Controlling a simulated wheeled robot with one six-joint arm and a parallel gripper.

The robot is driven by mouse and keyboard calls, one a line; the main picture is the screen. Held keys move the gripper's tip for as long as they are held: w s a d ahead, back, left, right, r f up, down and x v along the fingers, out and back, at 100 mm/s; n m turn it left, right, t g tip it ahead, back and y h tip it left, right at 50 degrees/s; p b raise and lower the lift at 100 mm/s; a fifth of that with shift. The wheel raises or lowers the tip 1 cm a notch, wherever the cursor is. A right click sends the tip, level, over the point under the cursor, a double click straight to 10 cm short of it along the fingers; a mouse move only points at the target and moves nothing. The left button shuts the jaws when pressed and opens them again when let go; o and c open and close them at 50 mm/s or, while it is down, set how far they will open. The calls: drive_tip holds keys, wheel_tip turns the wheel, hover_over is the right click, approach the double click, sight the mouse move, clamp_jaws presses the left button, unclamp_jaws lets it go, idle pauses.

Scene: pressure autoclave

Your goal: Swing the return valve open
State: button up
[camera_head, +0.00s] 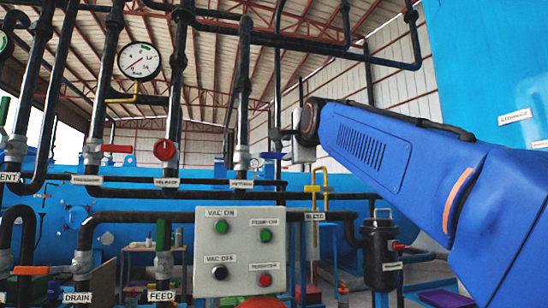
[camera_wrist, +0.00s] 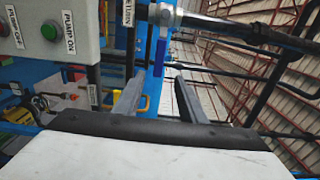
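The return valve (camera_head: 241,158) sits on a vertical black pipe above the RETURN label (camera_head: 241,184). Its blue handle (camera_head: 271,155) points right, crosswise to the pipe. In the wrist view the picture is turned, and the silver valve body (camera_wrist: 166,15) is at the top with the blue handle (camera_wrist: 161,52) reaching toward my fingers. My gripper (camera_wrist: 162,77) is open there, its two grey fingers apart and empty. The handle's end lies between the fingertips in the picture; I cannot tell whether it is between them in depth. In the head view my fingers (camera_head: 276,133) are small, just above the handle.
A grey control box (camera_head: 238,252) with several buttons stands below the valve; its corner shows in the wrist view (camera_wrist: 85,15). Left are a red round valve (camera_head: 164,150), a red lever (camera_head: 117,149) and a gauge (camera_head: 139,61). A yellow-handled bleed valve (camera_head: 314,188) is at right.

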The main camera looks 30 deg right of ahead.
sight(276, 156)
drive_tip(key=x, duration=1.4)
drive_tip(key=shift+w+d+f, duration=0.1)
drive_tip(key=shift+w, duration=0.25)
clamp_jaws()
